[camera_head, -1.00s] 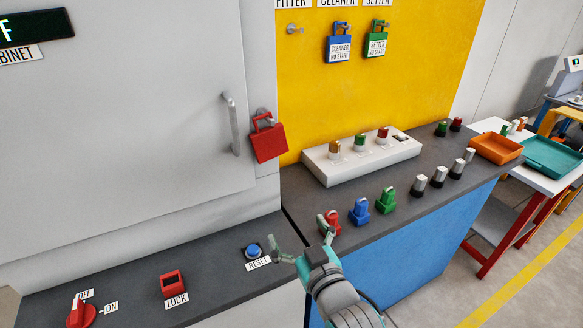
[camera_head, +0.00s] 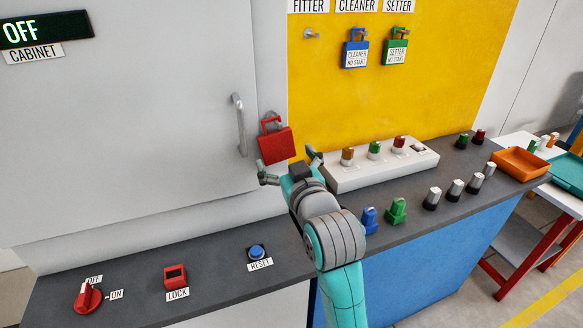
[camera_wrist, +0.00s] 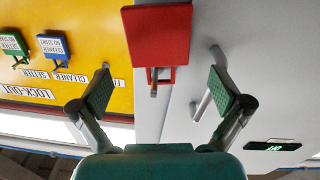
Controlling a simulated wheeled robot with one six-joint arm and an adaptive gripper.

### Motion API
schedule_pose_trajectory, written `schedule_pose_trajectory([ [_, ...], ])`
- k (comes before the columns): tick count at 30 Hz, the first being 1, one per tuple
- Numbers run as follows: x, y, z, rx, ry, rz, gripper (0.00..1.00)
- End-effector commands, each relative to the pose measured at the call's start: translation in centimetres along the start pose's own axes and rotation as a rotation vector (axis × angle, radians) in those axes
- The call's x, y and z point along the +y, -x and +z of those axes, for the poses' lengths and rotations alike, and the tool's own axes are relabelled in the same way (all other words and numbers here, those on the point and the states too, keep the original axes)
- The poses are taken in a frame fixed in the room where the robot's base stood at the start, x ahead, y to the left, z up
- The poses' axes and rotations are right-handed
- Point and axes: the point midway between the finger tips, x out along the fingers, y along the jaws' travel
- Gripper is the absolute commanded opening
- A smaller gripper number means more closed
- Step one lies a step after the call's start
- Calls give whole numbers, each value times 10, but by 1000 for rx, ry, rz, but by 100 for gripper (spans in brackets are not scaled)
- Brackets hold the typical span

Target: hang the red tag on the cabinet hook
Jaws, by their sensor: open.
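The red tag (camera_head: 276,146) has a square body and a loop handle. It hangs, slightly tilted, on the cabinet hook (camera_head: 269,122) beside the grey cabinet's door handle. The tag also shows in the wrist view (camera_wrist: 157,35), where that view is upside down and the hook's tip (camera_wrist: 153,88) pokes through the loop. My gripper (camera_head: 290,168) is open and empty just below the tag in the head view. In the wrist view its two fingers (camera_wrist: 160,84) stand wide apart, one on each side of the hook, and touch nothing visible.
The cabinet's door handle (camera_head: 239,125) is close to the left. A white box with knobs (camera_head: 385,167) stands on the counter to the right. Blue (camera_head: 355,48) and green (camera_head: 396,46) tags hang on the yellow board, with an empty hook (camera_head: 312,34) beside them.

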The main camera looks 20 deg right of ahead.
Motion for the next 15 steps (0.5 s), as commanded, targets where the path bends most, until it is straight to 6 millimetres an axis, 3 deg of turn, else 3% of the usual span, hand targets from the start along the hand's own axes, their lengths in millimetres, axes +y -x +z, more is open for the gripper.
schedule_pose_trajectory([
  [6, 0, -35, 0, 0, 0, 0, 100],
  [15, 0, -58, 0, 0, 0, 0, 100],
])
